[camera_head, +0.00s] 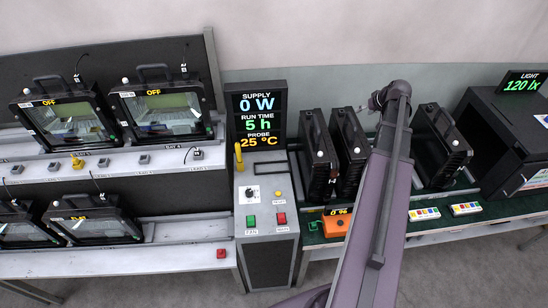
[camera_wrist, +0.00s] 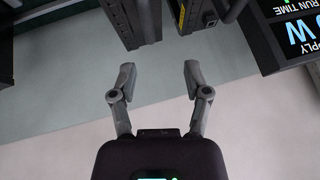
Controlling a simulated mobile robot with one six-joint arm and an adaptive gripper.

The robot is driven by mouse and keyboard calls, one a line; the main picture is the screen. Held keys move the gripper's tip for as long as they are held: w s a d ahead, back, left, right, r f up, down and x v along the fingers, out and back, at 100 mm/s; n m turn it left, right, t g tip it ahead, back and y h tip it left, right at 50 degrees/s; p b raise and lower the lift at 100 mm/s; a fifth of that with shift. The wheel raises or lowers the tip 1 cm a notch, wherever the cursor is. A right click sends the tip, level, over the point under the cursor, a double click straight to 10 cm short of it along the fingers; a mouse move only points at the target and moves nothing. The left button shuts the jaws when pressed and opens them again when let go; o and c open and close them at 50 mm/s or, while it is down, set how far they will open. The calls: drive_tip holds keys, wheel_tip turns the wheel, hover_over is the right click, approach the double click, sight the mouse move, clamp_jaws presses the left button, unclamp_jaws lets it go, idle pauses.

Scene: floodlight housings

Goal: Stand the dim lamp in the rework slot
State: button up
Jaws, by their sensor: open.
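Several black floodlight housings are in the head view. Two (camera_head: 315,155) (camera_head: 350,150) stand upright side by side on the right bench, and one (camera_head: 440,150) stands further right. Others lie tilted back on the left rack, such as the two upper ones (camera_head: 65,118) (camera_head: 165,108), under OFF signs. I cannot tell which lamp is dim or which place is the rework slot. My gripper (camera_wrist: 160,75) is open and empty in the wrist view, with pale wall and floor-like surfaces between its fingers. Dark upright housings (camera_wrist: 125,20) are beyond its fingertips.
A console (camera_head: 265,200) with buttons and a display (camera_head: 258,120) reading 0 W, 5 h, 25 °C stands between rack and bench. An orange meter (camera_head: 336,224) is at the bench front. A dark box (camera_head: 500,140) is at far right. My arm hides part of the bench.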

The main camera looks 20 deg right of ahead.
drive_tip(key=w+a+f+n+g, duration=0.1)
drive_tip(key=a+g, duration=0.1)
drive_tip(key=a, duration=1.2)
drive_tip(key=s+a+n+g, duration=0.1)
drive_tip(key=s+a, duration=0.2)
drive_tip(key=a, duration=0.6)
drive_tip(key=s+a+f+g, duration=0.1)
drive_tip(key=s+a, duration=0.3)
drive_tip(key=a, duration=0.6)
drive_tip(key=s+a+f+n+g+h, duration=0.1)
drive_tip(key=s+a, duration=0.3)
drive_tip(key=a, duration=0.6)
drive_tip(key=shift+a+n+g, duration=0.25)
drive_tip(key=shift+n+g, duration=0.05)
drive_tip(key=shift+g, duration=0.6)
drive_tip(key=shift+f, duration=0.15)
wheel_tip(320, 180, down, 16)
drive_tip(key=b, duration=1.6)
drive_tip(key=shift+r, duration=0.2)
